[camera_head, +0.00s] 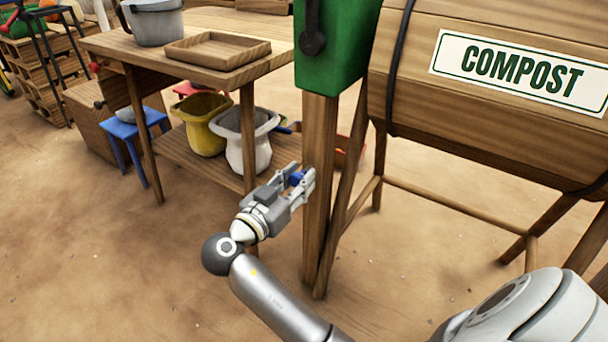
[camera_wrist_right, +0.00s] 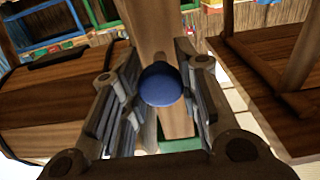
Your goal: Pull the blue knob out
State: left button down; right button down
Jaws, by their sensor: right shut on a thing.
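The blue knob (camera_head: 297,178) is small and round, and sits by the wooden post (camera_head: 318,150) under the green box. In the right wrist view, the knob (camera_wrist_right: 160,84) shows as a blue ball between the two fingers, in front of the post. My right gripper (camera_head: 303,175) is shut on the knob, its fingers one on each side. In the head view the fingers partly cover the knob, and its joint with the post cannot be made out. My left gripper is in neither view.
A wooden table (camera_head: 180,58) with a tray (camera_head: 218,48) and a grey pot (camera_head: 153,22) stands left. Yellow (camera_head: 203,125) and grey (camera_head: 247,140) buckets sit below.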

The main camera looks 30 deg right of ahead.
aim_at(296, 175)
jog(key=shift+a+f, duration=0.15)
jog(key=c, duration=1.4)
grip_release()
jog(key=o, duration=0.3)
jog(key=shift+s+a, duration=0.1)
jog(key=shift+a, duration=0.05)
jog(key=shift+o, duration=0.2)
jog(key=shift+r, duration=0.2)
notch_tip(296, 175, up, 10)
jog(key=shift+f, duration=0.1)
